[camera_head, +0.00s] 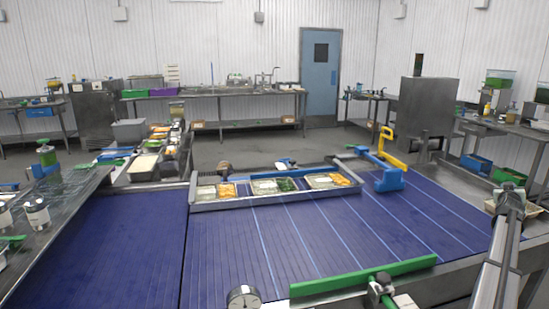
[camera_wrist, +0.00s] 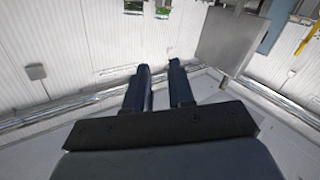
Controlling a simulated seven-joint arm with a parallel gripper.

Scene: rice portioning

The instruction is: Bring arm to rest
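My gripper (camera_wrist: 159,76) shows in the wrist view with its two dark fingers apart and nothing between them. Beyond the fingers are pale walls and grey floor, with no food or tray close to them. In the head view, several food trays with white, orange and green contents stand in a long metal holder (camera_head: 282,199) at the far side of the blue conveyor (camera_head: 310,245).
A green bar (camera_head: 363,277) and a round gauge (camera_head: 243,297) are at the conveyor's near edge. A blue bracket (camera_head: 388,179) stands at its far right. A row of food containers (camera_head: 144,164) is at the left. The conveyor's middle is clear.

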